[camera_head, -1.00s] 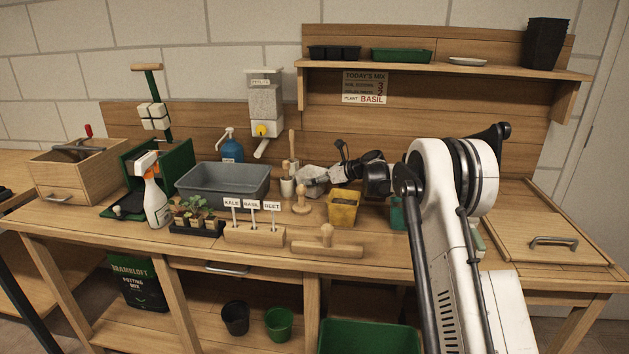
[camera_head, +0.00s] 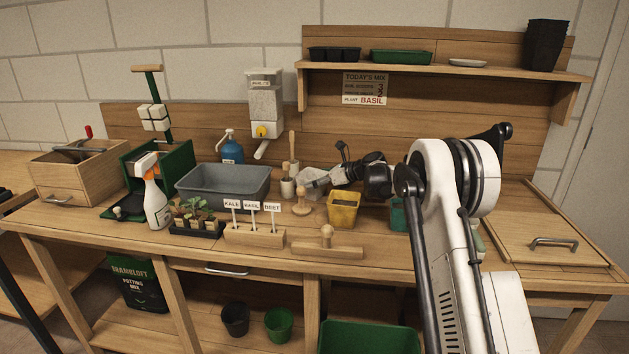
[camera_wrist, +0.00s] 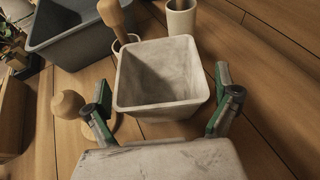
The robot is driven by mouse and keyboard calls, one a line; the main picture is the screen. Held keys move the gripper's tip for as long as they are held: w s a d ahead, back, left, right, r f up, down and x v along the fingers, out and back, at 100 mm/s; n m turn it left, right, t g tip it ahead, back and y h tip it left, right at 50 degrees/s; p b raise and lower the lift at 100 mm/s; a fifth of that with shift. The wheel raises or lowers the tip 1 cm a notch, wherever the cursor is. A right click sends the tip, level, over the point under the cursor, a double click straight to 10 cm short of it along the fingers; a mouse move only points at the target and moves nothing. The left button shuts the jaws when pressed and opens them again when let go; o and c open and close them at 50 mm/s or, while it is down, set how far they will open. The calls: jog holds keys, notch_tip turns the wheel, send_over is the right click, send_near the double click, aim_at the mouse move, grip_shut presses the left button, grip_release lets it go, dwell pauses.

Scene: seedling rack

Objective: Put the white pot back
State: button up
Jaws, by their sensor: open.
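The white pot (camera_wrist: 165,82) is a square, greyish-white tapered pot, empty inside, with its mouth turned toward the wrist camera. In the head view the white pot (camera_head: 311,182) is at the back middle of the bench, partly behind my gripper (camera_head: 334,178). In the wrist view my gripper (camera_wrist: 162,100) is open, with one green-padded finger on each side of the pot. The gap at the right finger shows; whether either finger touches the pot I cannot tell. The pot's base is hidden.
A grey tub (camera_head: 222,184) and wooden dibber (camera_head: 302,203) stand left of the pot. A small pale cup (camera_wrist: 181,18) is just beyond it. A yellow pot (camera_head: 343,209) stands in front of my gripper. The shelf (camera_head: 440,67) above holds trays, a saucer and black pots.

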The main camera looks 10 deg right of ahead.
jog(key=v, duration=1.2)
jog(key=s+a+r+n+g+h, duration=0.1)
jog(key=s+a+r+n+h, duration=0.2)
jog(key=s, duration=0.6)
jog(key=s+a+r+n, duration=0.35)
jog(key=s+n, duration=0.25)
jog(key=s, duration=0.3)
jog(key=s+a+r+n+g+h, duration=0.1)
jog(key=s+a+r+n+h, duration=0.2)
jog(key=s, duration=0.5)
jog(key=s+f+n+h, duration=0.2)
jog(key=s+n, duration=0.5)
jog(key=s, duration=0.7)
jog(key=s+d+f+n+h, duration=0.1)
jog(key=s+f+n, duration=0.3)
jog(key=s, duration=1.1)
jog(key=n+p, duration=0.1)
jog(key=n, duration=0.2)
jog(key=shift+f+h, duration=0.35)
jog(key=shift+h, duration=0.05)
jog(key=shift+s+d+f, duration=0.1)
jog(key=shift+s+d, duration=0.05)
